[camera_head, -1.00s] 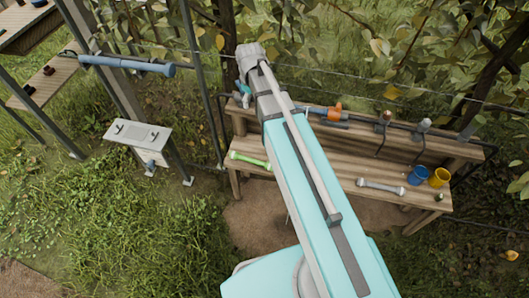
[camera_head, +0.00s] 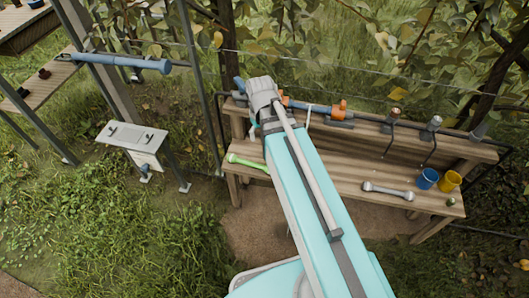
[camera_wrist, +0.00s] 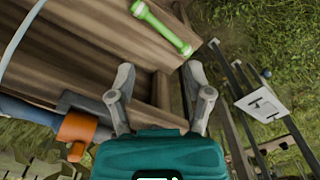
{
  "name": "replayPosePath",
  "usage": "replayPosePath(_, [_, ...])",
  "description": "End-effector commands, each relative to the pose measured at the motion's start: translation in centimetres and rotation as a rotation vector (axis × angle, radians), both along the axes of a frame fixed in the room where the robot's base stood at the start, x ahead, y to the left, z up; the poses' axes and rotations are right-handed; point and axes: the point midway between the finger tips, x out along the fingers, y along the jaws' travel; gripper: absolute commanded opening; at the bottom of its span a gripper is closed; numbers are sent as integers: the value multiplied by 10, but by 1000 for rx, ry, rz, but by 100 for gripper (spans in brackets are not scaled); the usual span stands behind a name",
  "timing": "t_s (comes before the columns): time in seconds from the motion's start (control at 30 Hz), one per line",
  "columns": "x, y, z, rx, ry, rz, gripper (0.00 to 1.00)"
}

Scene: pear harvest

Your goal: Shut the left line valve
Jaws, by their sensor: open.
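My gripper (camera_wrist: 158,72) is open and empty in the wrist view, its two fingers spread over the wooden bench's edge. In the head view its fingers are hidden behind my arm. An orange fitting (camera_wrist: 77,132) on a blue-and-dark bar lies left of the left finger, apart from it. In the head view, orange fittings (camera_head: 340,107) show on a bar along the bench's back ledge. Two grey upright fittings, a left one (camera_head: 395,114) with a brownish top and a right one (camera_head: 434,125), stand farther right with dark curved pieces below. I cannot tell which part is the left line valve.
Wires and foliage hang behind the bench. Grass is open at front left.

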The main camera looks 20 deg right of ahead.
Motion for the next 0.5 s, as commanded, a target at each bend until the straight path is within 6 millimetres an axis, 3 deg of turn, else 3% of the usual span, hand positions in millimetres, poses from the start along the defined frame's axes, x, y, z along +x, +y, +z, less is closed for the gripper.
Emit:
replayPosePath(0.2, [-23, -1, -22, 0, 0, -81, 66])
replayPosePath(0.5, [-38, -2, -33, 0, 0, -147, 66])
